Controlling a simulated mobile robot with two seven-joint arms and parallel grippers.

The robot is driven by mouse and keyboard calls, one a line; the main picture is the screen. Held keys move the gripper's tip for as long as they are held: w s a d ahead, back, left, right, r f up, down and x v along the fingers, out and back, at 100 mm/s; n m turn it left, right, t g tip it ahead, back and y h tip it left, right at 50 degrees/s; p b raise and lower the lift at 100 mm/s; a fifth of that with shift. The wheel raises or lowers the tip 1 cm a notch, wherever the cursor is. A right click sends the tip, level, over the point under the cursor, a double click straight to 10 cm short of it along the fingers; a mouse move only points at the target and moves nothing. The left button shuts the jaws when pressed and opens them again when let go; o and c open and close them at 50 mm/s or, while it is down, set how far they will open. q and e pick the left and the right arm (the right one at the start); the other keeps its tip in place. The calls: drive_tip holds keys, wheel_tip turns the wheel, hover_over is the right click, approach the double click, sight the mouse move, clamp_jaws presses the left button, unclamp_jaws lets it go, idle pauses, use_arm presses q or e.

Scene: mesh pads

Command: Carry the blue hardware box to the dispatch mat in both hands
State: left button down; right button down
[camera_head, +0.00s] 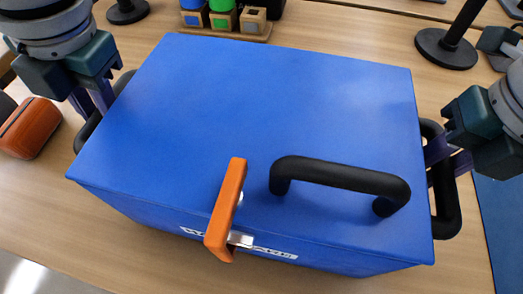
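The blue hardware box (260,110) fills the middle of the view, lid closed, turned slightly. It has a black top handle (340,176), an orange latch (226,210) at its front edge and a black handle on each side. My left gripper (97,100) has its dark fingers around the left side handle (86,130). My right gripper (440,155) has its fingers around the right side handle (448,212). Both appear closed on the handles, though the fingertips are partly hidden. A blue mat (502,225), likely the dispatch mat, lies at the right edge, partly cut off.
An orange-brown case (29,128) lies left of the box. A wooden rack (226,28) with coloured containers stands just behind the box. A black round stand base (446,48) is at the back right, another (127,11) at the back left. Bare table shows in front.

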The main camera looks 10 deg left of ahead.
use_arm(q)
drive_tip(key=shift+r, duration=0.15)
use_arm(e)
drive_tip(key=shift+r, duration=0.2)
